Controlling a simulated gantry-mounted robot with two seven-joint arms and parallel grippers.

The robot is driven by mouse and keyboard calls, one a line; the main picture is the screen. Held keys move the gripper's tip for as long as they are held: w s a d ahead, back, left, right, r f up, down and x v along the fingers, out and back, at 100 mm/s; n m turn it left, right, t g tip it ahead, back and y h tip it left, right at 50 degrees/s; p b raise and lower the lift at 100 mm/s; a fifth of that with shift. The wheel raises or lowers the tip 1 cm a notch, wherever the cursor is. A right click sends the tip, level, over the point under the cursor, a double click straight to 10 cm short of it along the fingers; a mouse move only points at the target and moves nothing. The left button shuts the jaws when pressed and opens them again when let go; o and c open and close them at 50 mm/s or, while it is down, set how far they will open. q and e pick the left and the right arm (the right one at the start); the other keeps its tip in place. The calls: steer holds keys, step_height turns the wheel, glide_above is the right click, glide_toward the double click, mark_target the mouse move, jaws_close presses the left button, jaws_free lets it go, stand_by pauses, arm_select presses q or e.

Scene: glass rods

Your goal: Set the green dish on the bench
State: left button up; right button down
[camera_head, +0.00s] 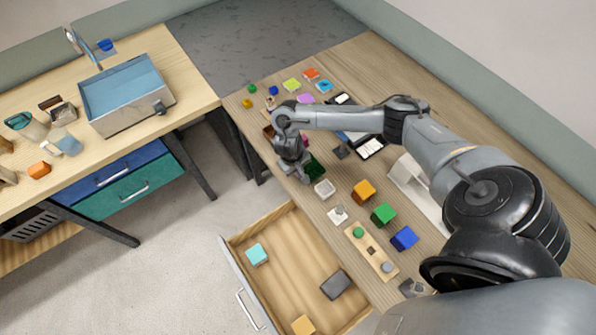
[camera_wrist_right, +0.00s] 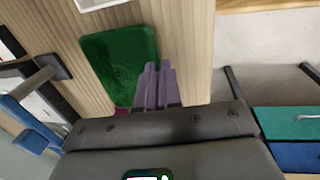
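The green dish (camera_head: 316,166) is a dark green rounded square near the front edge of the wooden bench (camera_head: 440,110). It shows larger in the right wrist view (camera_wrist_right: 118,62). My right gripper (camera_head: 303,177) is at the dish's edge nearest the floor side. In the right wrist view its two fingers (camera_wrist_right: 158,85) are close together, with the dish's rim between them. Whether the dish touches the bench or hangs just above it is hard to tell. My left gripper is not in view.
A white dish (camera_head: 324,188), an orange block (camera_head: 363,191), a green block (camera_head: 383,214) and a blue block (camera_head: 404,238) stand nearby on the bench. An open drawer (camera_head: 300,250) juts out below its front edge. A second bench with a sink (camera_head: 125,95) is left.

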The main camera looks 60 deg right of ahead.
steer(key=c, duration=1.3)
jaws_free()
